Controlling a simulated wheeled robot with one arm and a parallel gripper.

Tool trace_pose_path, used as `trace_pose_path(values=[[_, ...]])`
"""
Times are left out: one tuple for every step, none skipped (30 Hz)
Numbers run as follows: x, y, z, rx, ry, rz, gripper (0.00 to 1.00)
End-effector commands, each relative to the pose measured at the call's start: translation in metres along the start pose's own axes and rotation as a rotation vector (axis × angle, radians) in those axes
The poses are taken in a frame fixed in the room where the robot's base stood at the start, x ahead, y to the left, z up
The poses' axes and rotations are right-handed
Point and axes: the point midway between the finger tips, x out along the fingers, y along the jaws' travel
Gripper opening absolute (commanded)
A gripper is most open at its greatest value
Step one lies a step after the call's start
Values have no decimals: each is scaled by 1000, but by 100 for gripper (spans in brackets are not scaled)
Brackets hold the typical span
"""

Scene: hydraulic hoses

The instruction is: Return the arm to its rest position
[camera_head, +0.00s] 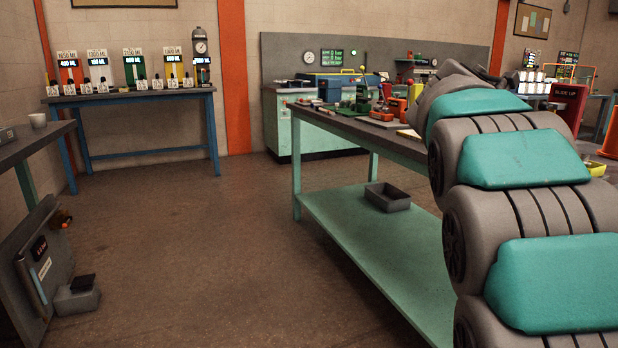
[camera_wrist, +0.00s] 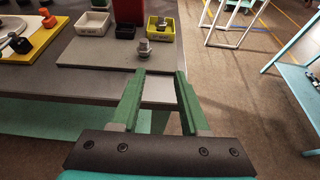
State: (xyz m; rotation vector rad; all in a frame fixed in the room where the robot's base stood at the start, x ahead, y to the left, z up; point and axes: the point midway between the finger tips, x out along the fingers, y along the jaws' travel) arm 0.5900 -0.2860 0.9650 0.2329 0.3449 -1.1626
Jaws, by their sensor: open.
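My gripper (camera_wrist: 155,88) shows in the wrist view with two green fingers spread apart and nothing between them. It is over the front edge of a dark grey table (camera_wrist: 40,85). A metal fitting (camera_wrist: 142,48) stands on a grey board (camera_wrist: 100,54) just beyond the fingertips, apart from them. In the head view my grey and teal arm rises at the right, over the green workbench (camera_head: 400,262). My gripper itself cannot be made out in the head view.
A yellow bin (camera_wrist: 161,28) with fittings, a white bin (camera_wrist: 94,23) and an orange-topped part (camera_wrist: 48,18) are on the table. The head view shows a grey tray (camera_head: 388,196) on the lower shelf, a blue bench (camera_head: 150,148) at the back and clear floor (camera_head: 200,240) at centre left.

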Motion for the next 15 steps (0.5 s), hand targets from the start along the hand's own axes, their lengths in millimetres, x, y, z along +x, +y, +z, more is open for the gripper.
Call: trace_pose_path(values=[[-1, -2, -4, 15, 11, 0, 45], [-1, -3, -8, 31, 20, 0, 45], [-2, -5, -13, 51, 33, 0, 45], [-2, -6, -17, 66, 44, 0, 45], [-3, -8, -22, 81, 55, -1, 45], [-3, -10, -28, 102, 70, -3, 45], [-4, -11, -33, 119, 81, -4, 45], [-5, -13, -38, 138, 94, -5, 45], [-6, -16, -45, 163, 110, -8, 45], [-7, -18, -50, 186, 124, -10, 45], [-9, -20, -56, 210, 138, -12, 45], [-11, -24, -64, 243, 158, -17, 45], [-12, -27, -71, 269, 176, -21, 45], [-14, -30, -79, 295, 195, -28, 45], [-16, -34, -90, 333, 220, -37, 45]])
